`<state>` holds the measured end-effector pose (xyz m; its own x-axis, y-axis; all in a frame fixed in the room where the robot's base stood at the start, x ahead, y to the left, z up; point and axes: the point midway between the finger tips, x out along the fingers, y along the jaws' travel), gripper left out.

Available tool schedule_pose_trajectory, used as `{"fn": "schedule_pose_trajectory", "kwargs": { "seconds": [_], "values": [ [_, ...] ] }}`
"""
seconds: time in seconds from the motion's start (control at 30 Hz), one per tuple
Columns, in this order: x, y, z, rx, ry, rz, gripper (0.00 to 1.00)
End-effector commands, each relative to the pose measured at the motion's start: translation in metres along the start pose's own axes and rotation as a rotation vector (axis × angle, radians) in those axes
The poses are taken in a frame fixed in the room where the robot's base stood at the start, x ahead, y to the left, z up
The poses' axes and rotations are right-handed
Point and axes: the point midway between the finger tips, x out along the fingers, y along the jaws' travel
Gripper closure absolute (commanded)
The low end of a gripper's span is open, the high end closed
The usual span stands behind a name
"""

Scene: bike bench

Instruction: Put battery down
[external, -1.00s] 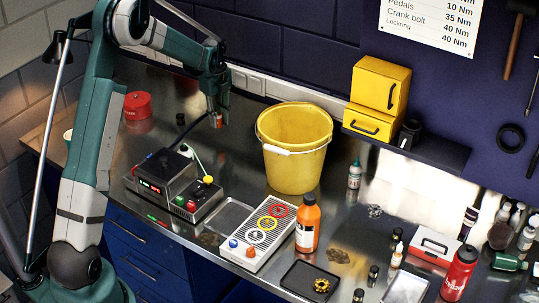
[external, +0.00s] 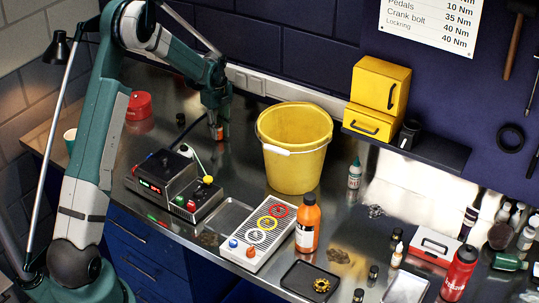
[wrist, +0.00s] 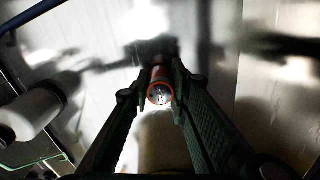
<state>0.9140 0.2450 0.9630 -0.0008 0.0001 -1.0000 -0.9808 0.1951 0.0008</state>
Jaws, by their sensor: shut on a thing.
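My gripper (external: 217,120) points down at the back of the metal bench, left of the yellow bucket. It is shut on a small orange battery (external: 219,133), held upright. In the wrist view the battery (wrist: 159,92) sits between the two fingertips, its round metal end facing the camera.
A yellow bucket (external: 292,150) stands right of my gripper. A grey charger-like box with a red display (external: 158,178) is in front on the left. A red tin (external: 138,106) stands at the back left. Bare bench (external: 232,165) lies around the battery.

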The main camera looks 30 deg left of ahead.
Motion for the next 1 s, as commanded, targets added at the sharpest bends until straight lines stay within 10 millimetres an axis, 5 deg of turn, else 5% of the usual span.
{"fn": "schedule_pose_trajectory", "kwargs": {
  "seconds": [0.5, 0.53, 0.6, 1.0],
  "values": [
    [0.0068, -0.0001, 0.0001, 0.000, 0.000, 0.000, 0.95],
    [0.0060, -0.0002, 0.0001, 0.000, 0.000, 0.000, 0.77],
    [0.0056, -0.0002, 0.0001, 0.000, 0.000, 0.000, 0.68],
    [0.0046, -0.0002, 0.0001, 0.000, 0.000, 0.000, 0.66]
  ]
}}
